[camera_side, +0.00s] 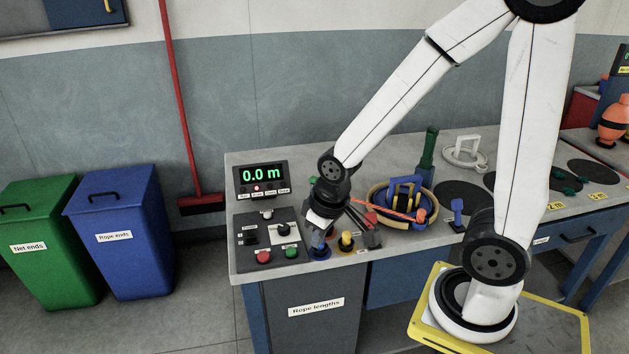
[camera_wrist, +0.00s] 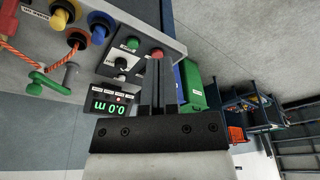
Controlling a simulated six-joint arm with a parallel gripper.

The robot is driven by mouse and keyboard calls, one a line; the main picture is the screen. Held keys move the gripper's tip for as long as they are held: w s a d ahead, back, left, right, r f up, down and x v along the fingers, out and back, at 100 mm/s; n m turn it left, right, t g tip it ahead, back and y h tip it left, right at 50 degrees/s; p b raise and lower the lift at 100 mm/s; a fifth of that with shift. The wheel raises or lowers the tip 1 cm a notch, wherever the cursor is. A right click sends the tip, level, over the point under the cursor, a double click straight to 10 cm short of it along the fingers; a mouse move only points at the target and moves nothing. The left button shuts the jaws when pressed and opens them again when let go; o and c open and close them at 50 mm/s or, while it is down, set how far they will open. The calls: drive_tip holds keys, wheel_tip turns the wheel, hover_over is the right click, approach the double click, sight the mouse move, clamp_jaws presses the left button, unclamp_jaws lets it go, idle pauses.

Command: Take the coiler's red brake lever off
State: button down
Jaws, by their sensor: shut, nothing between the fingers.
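The coiler (camera_side: 382,197) stands on the bench, a round ring with a blue upright frame inside it. An orange rope (camera_side: 385,208) runs across its front. A small red piece (camera_side: 370,217) shows at the coiler's left edge, beside my wrist; I cannot tell whether it is the brake lever. My gripper (camera_side: 318,240) points down left of the coiler, close to a blue knob (camera_side: 320,252) and apart from the red piece. In the wrist view my gripper (camera_wrist: 158,62) shows its two fingers close together and empty. The coiler is not clearly in the wrist view.
A yellow knob (camera_side: 347,240) stands right of my gripper. A button panel (camera_side: 250,238) and a 0.0 m display (camera_side: 262,177) are left of it. A green post (camera_side: 428,150) rises behind the coiler. Green (camera_side: 50,240) and blue (camera_side: 125,230) bins stand on the floor.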

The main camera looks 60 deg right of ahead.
drive_tip(key=w+d+f+m+g, duration=0.1)
drive_tip(key=d+m, duration=0.2)
drive_tip(key=d, duration=0.7)
drive_tip(key=w+d+f+m+g, duration=0.1)
drive_tip(key=w+d+m, duration=0.1)
drive_tip(key=d, duration=0.9)
drive_tip(key=w+d+f+m+g+y, duration=0.1)
drive_tip(key=d+m, duration=0.2)
drive_tip(key=d, duration=0.7)
drive_tip(key=shift+w+d+m+g, duration=0.2)
drive_tip(key=shift+w+m+g, duration=0.1)
drive_tip(key=shift+m+g, duration=0.1)
drive_tip(key=shift+f, duration=0.15)
drive_tip(key=f, duration=0.6)
drive_tip(key=s+a+f, duration=0.1)
drive_tip(key=f, duration=0.2)
drive_tip(key=shift+a+f, duration=0.1)
drive_tip(key=shift+f, duration=0.2)
drive_tip(key=shift+s+a+r, duration=0.45)
drive_tip(key=shift+s+a, duration=0.2)
drive_tip(key=shift+s+a+r, duration=0.45)
drive_tip(key=shift+s+a, duration=0.15)
